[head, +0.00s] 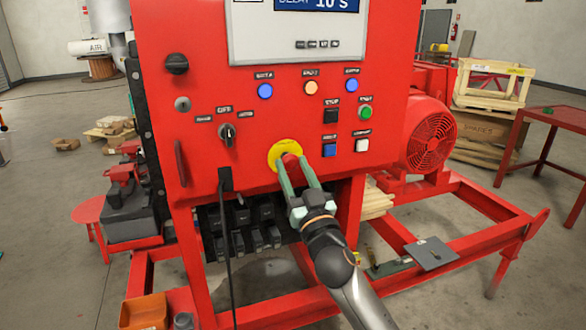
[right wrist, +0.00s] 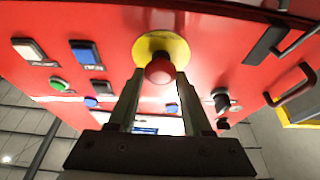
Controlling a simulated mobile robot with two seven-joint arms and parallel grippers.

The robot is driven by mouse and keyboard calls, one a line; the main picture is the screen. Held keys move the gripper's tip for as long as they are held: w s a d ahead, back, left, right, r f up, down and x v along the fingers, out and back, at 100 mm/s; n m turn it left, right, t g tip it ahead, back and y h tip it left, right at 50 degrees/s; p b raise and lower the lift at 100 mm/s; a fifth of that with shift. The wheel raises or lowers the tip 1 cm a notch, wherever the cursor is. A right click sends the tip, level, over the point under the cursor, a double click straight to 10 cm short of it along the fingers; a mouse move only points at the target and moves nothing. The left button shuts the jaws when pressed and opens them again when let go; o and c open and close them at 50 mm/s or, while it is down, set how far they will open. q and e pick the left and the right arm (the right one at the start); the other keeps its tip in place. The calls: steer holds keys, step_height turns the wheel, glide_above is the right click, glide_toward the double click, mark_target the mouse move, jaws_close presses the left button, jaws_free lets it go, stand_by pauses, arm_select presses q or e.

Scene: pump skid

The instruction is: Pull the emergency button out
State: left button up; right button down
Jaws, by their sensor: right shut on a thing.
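The red emergency button (right wrist: 159,70) sits on a round yellow plate (head: 276,154) at the lower middle of the red control panel (head: 215,75). In the head view the button is mostly hidden by my right gripper (head: 297,170). My right gripper's two green fingers reach up to the panel and are shut on the button, one on each side of it. In the right wrist view the gripper (right wrist: 158,85) has the button between its fingertips, with the yellow plate behind it. My left gripper is not in view.
Near the button are a blue push button (head: 329,150), a white one (head: 361,145) and a black selector switch (head: 227,134). A black cable (head: 227,240) hangs below the panel on the left. A red motor (head: 430,138) stands to the right.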

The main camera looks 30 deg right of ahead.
steer(key=shift+s+a+f, duration=0.1)
steer(key=shift+s, duration=0.3)
steer(key=shift+c, duration=1.7)
jaws_free()
steer(key=shift+s, duration=0.15)
steer(key=shift+s+a+f, duration=0.1)
steer(key=shift+s+f, duration=0.1)
steer(key=shift+s, duration=0.1)
arm_select(q)
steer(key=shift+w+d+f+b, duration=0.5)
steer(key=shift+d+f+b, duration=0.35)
steer(key=shift+b, duration=0.75)
arm_select(e)
steer(key=v, duration=1.1)
steer(key=shift+s, duration=0.25)
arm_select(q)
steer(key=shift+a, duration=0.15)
arm_select(e)
steer(key=shift+a, duration=0.15)
